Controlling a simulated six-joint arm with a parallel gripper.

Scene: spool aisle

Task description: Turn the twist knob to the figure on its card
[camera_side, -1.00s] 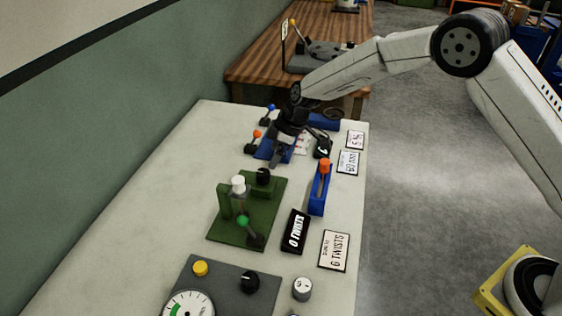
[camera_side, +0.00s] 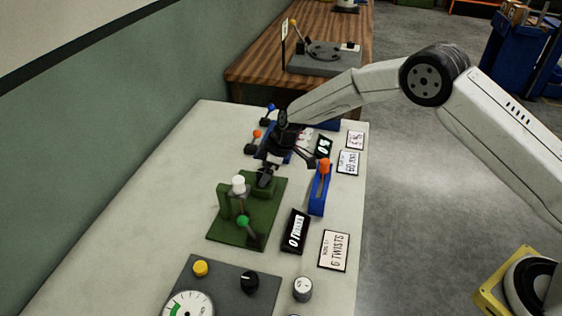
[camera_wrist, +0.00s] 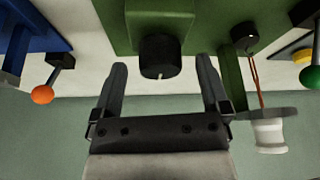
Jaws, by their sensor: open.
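The black twist knob (camera_wrist: 160,57) is on the green stand (camera_side: 247,226), seen in the wrist view with a pale mark line on its edge. My gripper (camera_wrist: 162,65) is open, its two dark fingers apart on either side of the knob in that view; no contact shows. The card (camera_side: 334,251) at the table's right edge reads "6 TWISTS". The black display (camera_side: 295,231) beside it starts with a 0; its word is blurred.
A white spool (camera_wrist: 269,137) and green ball lever (camera_side: 243,221) stand close by on the green stand. A blue slider with an orange knob (camera_side: 324,167) is to the right. A grey panel with dial (camera_side: 188,305) is in front. Bare table lies left.

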